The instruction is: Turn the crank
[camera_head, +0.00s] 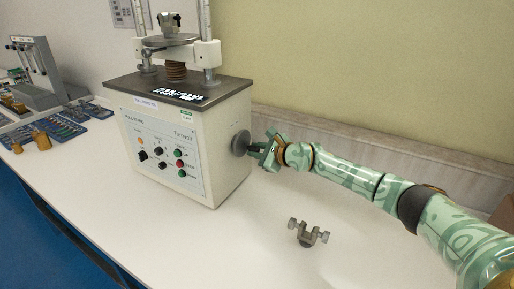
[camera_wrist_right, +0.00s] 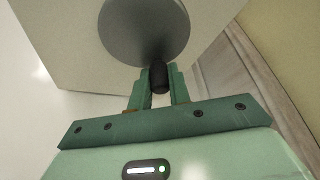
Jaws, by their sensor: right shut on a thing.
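A white tester (camera_head: 165,145) with a dark top plate and a front panel of knobs and buttons stands on the bench. Its crank, a grey disc (camera_head: 240,143) with a black handle, is on the right side. In the right wrist view the disc (camera_wrist_right: 144,30) fills the top and the black handle (camera_wrist_right: 158,76) stands out from it. My right gripper (camera_head: 262,152) reaches in from the right. In the wrist view its fingers (camera_wrist_right: 158,90) are shut on the handle, one on each side. My left gripper is not in view.
A small grey metal clamp (camera_head: 308,233) lies on the white bench (camera_head: 255,245), below my right arm. Blue trays (camera_head: 62,128), amber pieces (camera_head: 41,140) and a grey device (camera_head: 40,75) are at the left. The wall is close behind.

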